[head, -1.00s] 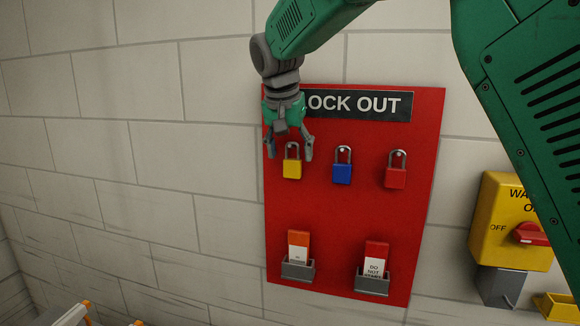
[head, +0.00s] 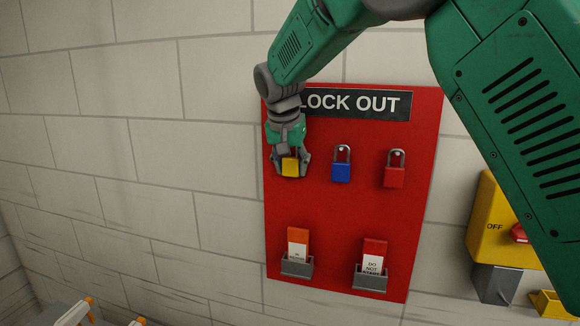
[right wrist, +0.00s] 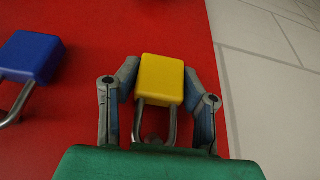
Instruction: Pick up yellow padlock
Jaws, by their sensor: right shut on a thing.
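The yellow padlock (head: 290,167) is at the upper left of the red lock out board (head: 335,215). My right gripper (head: 291,165) is shut on it, with one finger on each side of the body. In the right wrist view the yellow body (right wrist: 160,79) sits between the two fingertips (right wrist: 161,85), its grey shackle toward the palm. Whether the shackle still hangs on its peg is hidden by the gripper. My left gripper is not in view.
A blue padlock (head: 341,171) and a red padlock (head: 394,175) hang to the right. Below, two grey holders (head: 297,268) (head: 370,282) carry tags. A yellow switch box (head: 490,225) is on the wall at the right, partly behind my arm.

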